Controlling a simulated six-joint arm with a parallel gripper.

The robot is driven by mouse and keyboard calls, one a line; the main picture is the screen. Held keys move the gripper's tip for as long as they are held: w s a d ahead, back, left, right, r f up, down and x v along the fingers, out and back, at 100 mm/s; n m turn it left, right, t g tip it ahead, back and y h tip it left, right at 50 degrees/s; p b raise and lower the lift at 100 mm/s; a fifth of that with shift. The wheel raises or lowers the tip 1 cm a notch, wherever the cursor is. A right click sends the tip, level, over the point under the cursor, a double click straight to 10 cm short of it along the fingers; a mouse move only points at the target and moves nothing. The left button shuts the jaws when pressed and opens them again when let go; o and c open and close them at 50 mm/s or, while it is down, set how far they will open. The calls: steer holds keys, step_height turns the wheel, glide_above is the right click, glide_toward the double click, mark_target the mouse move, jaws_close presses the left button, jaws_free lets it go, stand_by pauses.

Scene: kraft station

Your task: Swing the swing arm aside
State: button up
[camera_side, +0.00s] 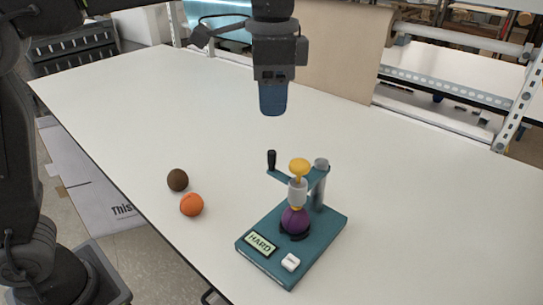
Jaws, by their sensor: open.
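The swing arm (314,178) is a teal bar on a grey post (319,190) at the back of a teal base (325,233). It reaches left over the base and ends in an upright black handle (271,160). A yellow knob (299,165) and a grey sleeve (297,192) sit on the arm, above a purple ball (294,220) in a dark ring. My gripper (273,112) points down, well above the device and apart from it. It is open with nothing seen in it; the gap between the fingers is hard to make out from this side.
A brown ball (178,180) and an orange ball (191,204) lie on the white table (420,200) left of the device. The base carries a "HARD" label (260,244) and a white switch (290,262). The table is clear to the right and behind.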

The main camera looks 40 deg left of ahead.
mark_target(272, 151)
step_height(272, 151, down, 12)
steer(key=shift+r, duration=0.1)
steer(key=shift+c, duration=0.4)
jaws_close()
stand_by(0.4)
